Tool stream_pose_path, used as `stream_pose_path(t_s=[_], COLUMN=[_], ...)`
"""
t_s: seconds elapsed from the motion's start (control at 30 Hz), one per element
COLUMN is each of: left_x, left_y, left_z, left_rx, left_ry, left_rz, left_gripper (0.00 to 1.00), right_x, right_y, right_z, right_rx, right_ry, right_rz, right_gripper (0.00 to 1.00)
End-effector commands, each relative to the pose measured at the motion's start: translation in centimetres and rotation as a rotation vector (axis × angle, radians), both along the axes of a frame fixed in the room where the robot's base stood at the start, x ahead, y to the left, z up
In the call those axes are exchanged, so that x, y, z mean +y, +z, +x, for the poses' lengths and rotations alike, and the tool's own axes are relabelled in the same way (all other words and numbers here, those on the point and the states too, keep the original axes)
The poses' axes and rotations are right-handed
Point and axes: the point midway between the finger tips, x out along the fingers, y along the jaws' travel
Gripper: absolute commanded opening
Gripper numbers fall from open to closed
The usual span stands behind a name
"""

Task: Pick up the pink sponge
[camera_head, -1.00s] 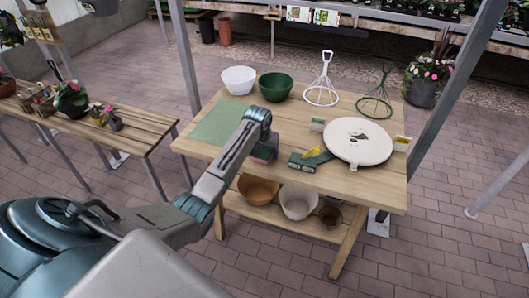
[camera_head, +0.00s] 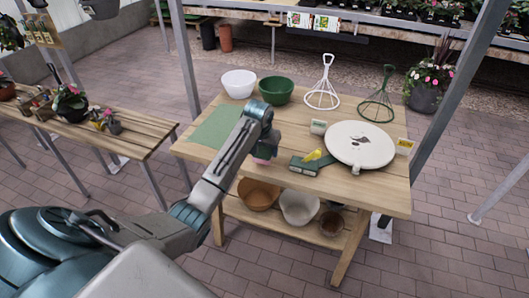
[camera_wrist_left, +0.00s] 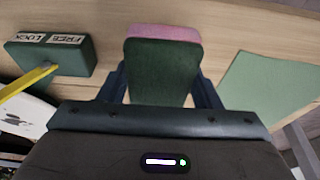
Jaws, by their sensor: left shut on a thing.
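The pink sponge (camera_wrist_left: 165,33) has a pink layer on top of a dark green layer. In the wrist view it stands between the two dark fingers of my left gripper (camera_wrist_left: 160,88), which are shut on its sides. In the head view only a small pink part of the sponge (camera_head: 262,161) shows below my left wrist, near the table's front edge. The arm hides the fingers there. I cannot tell whether the sponge touches the table. My right gripper is not in view.
The wooden table (camera_head: 345,190) also holds a green mat (camera_head: 213,127), a white bowl (camera_head: 239,83), a green bowl (camera_head: 276,88), wire stands, a green block (camera_head: 304,166) with a yellow piece, and a round white board (camera_head: 360,146). Pots stand on the lower shelf.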

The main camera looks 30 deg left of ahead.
Motion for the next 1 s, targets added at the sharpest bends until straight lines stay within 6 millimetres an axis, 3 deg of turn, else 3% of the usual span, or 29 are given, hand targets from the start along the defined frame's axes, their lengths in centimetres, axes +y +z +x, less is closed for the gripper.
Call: stream_pose_path(t_s=[0.3,0.5,0.7,1.0], left_x=[-4.6,-6.7,-7.8,-7.9], left_y=[0.6,1.1,1.4,1.4], left_z=[-6.3,-9.4,-10.9,-11.1], left_rx=[-0.004,-0.003,-0.002,-0.002], left_ry=[-0.003,-0.002,0.000,0.000], left_rz=[0.000,0.000,0.000,0.000], left_gripper=[0.37,0.37,0.37,0.37], right_x=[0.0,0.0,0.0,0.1], right_y=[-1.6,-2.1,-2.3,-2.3], right_z=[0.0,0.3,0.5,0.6], right_rx=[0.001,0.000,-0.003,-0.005], right_ry=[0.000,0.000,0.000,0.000], right_rz=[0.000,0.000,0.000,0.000], right_gripper=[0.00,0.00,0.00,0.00])
